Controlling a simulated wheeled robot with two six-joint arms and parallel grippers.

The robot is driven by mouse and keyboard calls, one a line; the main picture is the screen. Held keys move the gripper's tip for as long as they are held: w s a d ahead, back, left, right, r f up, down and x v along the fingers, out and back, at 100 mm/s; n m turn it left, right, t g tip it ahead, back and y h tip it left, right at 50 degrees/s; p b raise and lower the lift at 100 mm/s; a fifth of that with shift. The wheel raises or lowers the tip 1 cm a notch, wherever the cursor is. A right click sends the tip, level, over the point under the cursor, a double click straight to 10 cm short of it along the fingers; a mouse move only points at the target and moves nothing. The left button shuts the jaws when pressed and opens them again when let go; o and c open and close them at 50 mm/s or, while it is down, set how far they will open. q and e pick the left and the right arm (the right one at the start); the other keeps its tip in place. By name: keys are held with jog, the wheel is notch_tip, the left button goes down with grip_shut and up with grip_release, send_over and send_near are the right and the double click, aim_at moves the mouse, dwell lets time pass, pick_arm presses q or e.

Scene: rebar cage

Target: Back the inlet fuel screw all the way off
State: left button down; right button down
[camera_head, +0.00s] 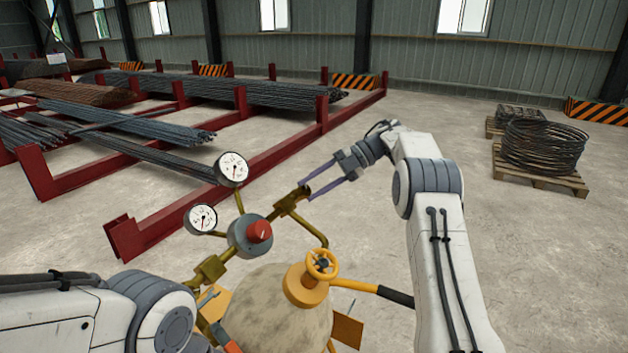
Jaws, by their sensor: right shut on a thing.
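A grey round regulator (243,238) with a red knob (259,231) on its face sits above a worn, pale tank (272,308). Brass fittings stand on both sides of it. My right gripper (304,191) reaches in from the right, its two long fingers at the outer end of the upper right brass fitting (288,204), shut on that end. It is apart from the red knob. Which part is the inlet fuel screw, I cannot tell for sure. My left arm comes in at the lower left; its fingers do not show.
Two round gauges (232,168) (202,218) stand up from the regulator. A yellow handwheel (322,263) tops the tank, with a black-sleeved hose (393,296) at its right. Red rebar racks (270,173) lie behind. A wire coil (541,146) sits on a pallet at right. Concrete floor is clear between.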

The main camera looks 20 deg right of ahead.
jog(key=n+h+p, duration=0.1)
jog(key=n+g+h+p, duration=0.1)
jog(key=n, duration=0.1)
jog(key=shift+a+r, duration=0.1)
jog(key=shift+r, duration=0.2)
jog(key=shift+a+n+h+p, duration=0.1)
jog(key=shift+n+h+p, duration=0.7)
jog(key=shift+n, duration=0.2)
jog(key=shift+f, duration=0.1)
jog(key=c, duration=0.5)
grip_release()
jog(key=shift+w, duration=0.1)
